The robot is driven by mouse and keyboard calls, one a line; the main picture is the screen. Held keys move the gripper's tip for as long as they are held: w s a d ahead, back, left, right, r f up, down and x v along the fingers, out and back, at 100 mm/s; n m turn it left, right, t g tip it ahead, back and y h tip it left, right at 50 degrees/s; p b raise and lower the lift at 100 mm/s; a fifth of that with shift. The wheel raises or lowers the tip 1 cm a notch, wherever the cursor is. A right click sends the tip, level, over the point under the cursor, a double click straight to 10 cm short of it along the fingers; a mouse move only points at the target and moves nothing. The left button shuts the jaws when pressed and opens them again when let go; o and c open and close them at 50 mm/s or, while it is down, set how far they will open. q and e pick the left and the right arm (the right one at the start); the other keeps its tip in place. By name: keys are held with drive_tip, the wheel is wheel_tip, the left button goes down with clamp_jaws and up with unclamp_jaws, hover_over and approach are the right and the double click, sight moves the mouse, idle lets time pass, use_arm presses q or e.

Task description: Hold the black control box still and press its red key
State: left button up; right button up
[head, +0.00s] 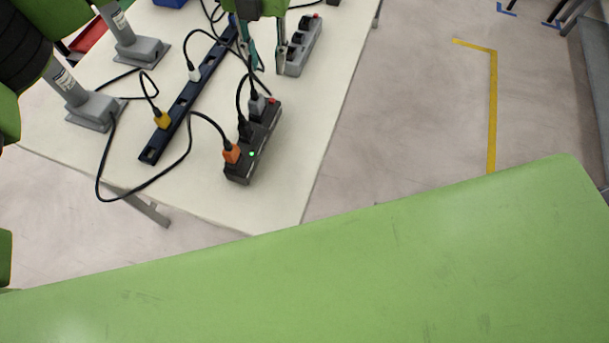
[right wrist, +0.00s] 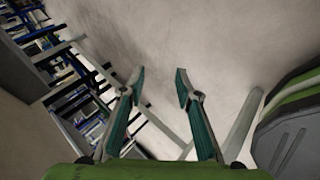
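The black control box (head: 253,145) lies on the white table near its right edge, with orange, black and grey plugs in its top. A green light shows on it, and its small red key (head: 273,101) is at the far end. My left gripper (head: 267,68) hangs from the top of the head view, just beyond that end. Its two fingers are apart with nothing seen between them. My right gripper (right wrist: 160,75) shows in the right wrist view, open and empty, with bare floor behind it. It cannot be made out in the head view.
A grey box (head: 301,50) with a red key stands beside my left gripper. A dark blue strip (head: 185,100) with plugs and loose black cables lies left of the black box. Two grey stands (head: 95,112) are at the left. The white table (head: 270,205) is bare at its near corner.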

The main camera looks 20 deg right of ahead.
sight(240, 161)
drive_tip(key=w+r+n+t+y, duration=0.1)
drive_tip(key=w+r+n+t, duration=0.1)
drive_tip(key=w+r+n, duration=0.55)
drive_tip(key=w+r+n+t+y, duration=0.2)
drive_tip(key=w+r+n+t, duration=0.15)
drive_tip(key=r, duration=0.65)
drive_tip(key=w+a+r+n+y, duration=0.2)
drive_tip(key=a+r+n+y, duration=0.1)
drive_tip(key=r+n, duration=0.55)
drive_tip(key=w+a+r+n+y, duration=0.1)
drive_tip(key=a+r+n+y, duration=0.2)
drive_tip(key=r+n, duration=0.5)
drive_tip(key=s+a+r+n+g+y, duration=0.1)
drive_tip(key=s+a+r+n+y, duration=0.1)
drive_tip(key=s+a, duration=0.3)
drive_tip(key=s+a+r+n+g+y, duration=0.2)
drive_tip(key=s+a+r, duration=0.1)
drive_tip(key=s+a, duration=0.2)
drive_tip(key=s+a+r+n+g+y, duration=0.1)
drive_tip(key=s+a+r+n+y, duration=0.1)
drive_tip(key=s+a, duration=0.3)
drive_tip(key=shift+a+r, duration=0.2)
drive_tip(key=shift+a, duration=0.5)
drive_tip(key=shift+a+r, duration=0.25)
drive_tip(key=shift+a, duration=0.4)
drive_tip(key=shift+a+r, duration=0.2)
drive_tip(key=shift+a, duration=0.5)
drive_tip(key=x, duration=1.4)
drive_tip(key=shift+f, duration=0.15)
